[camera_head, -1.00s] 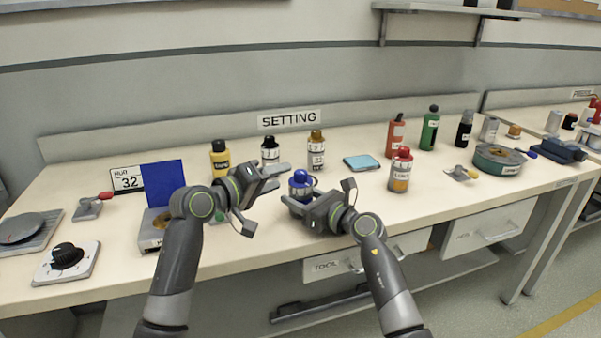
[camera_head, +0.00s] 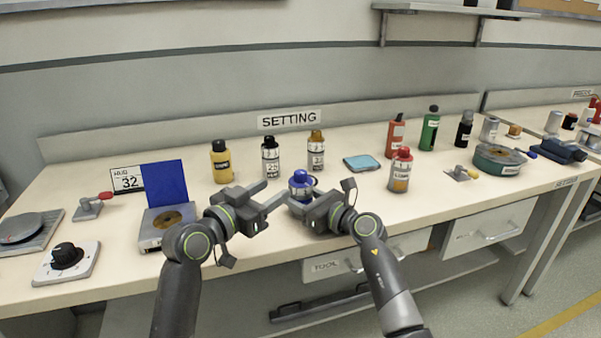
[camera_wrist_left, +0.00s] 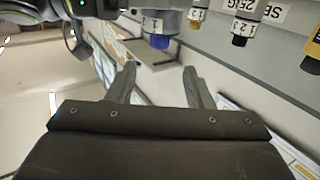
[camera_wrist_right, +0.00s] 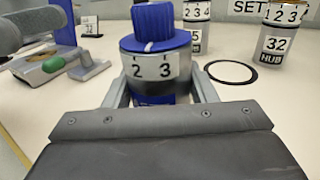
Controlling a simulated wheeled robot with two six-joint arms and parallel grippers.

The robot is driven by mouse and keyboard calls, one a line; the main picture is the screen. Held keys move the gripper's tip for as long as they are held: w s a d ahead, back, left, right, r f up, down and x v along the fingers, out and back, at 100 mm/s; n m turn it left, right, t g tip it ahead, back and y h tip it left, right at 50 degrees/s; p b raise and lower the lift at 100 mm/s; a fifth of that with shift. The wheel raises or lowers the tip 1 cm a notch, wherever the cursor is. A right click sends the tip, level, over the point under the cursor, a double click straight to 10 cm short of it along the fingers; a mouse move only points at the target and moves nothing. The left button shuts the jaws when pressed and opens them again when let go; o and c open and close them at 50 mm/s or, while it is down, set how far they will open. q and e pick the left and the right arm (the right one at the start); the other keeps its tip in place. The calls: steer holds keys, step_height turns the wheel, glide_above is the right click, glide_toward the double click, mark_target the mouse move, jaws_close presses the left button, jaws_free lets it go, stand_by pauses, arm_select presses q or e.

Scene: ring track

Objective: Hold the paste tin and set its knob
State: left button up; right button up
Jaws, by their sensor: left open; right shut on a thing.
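A yellow bottle (camera_head: 221,162) and two numbered bottles (camera_head: 270,157) (camera_head: 316,150) stand behind. A card (camera_head: 127,180) reads 32. An open blue-lidded box (camera_head: 166,190) and a black dial (camera_head: 67,255) are left. A red-capped bottle (camera_head: 401,171) stands right.

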mark_target(297, 175)
arm_select(q)
steer(key=x, duration=1.1)
steer(key=c, duration=1)
